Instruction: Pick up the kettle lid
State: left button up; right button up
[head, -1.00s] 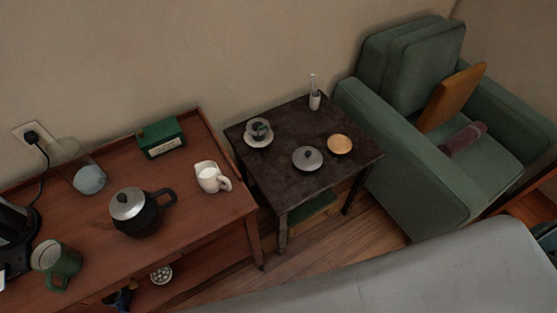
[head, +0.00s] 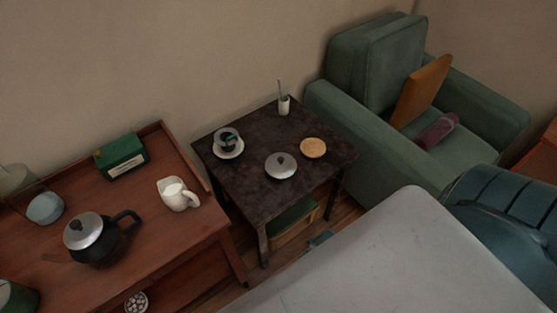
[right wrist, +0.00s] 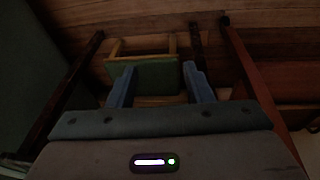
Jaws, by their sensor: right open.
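A round silver-grey lid with a dark knob (head: 281,165) lies on the dark side table (head: 262,200), near its front middle. A dark kettle (head: 112,246) on the wooden sideboard has a similar silver lid with a knob (head: 83,230) on top. My right gripper (right wrist: 160,86) is open and empty in the right wrist view, its two blue fingers apart, facing the green-topped stool under the table. In the head view a bit of blue-green, seemingly this gripper (head: 322,238), shows low in front of the table, mostly hidden. My left gripper is not in view.
The side table also holds a cup on a saucer (head: 229,152), a tan disc (head: 313,148) and a white holder (head: 284,106). The green-topped stool (right wrist: 150,74) stands underneath. A white jug (head: 177,195) and green box (head: 121,157) are on the sideboard (head: 150,232). A green armchair (head: 370,140) stands right.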

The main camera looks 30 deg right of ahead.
notch_tip(320, 180, up, 8)
jog(key=w+b, duration=0.1)
jog(key=w, duration=0.2)
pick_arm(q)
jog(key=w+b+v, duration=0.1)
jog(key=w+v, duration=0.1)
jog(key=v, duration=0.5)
pick_arm(e)
notch_tip(320, 180, up, 15)
jog(key=m+g+y, duration=0.1)
jog(key=m+g, duration=0.2)
jog(key=m, duration=0.7)
send_over(281, 158)
notch_tip(281, 158, down, 5)
jog(key=shift+w+b, duration=0.1)
jog(key=shift+b, duration=0.4)
notch_tip(281, 158, down, 5)
jog(key=shift+f, duration=0.1)
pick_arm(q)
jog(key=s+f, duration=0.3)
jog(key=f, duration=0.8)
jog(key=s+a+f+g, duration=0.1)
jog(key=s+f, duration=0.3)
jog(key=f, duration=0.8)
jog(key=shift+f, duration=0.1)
pick_arm(e)
jog(key=shift+s, duration=0.2)
jog(key=shift+c, duration=0.5)
grip_shut()
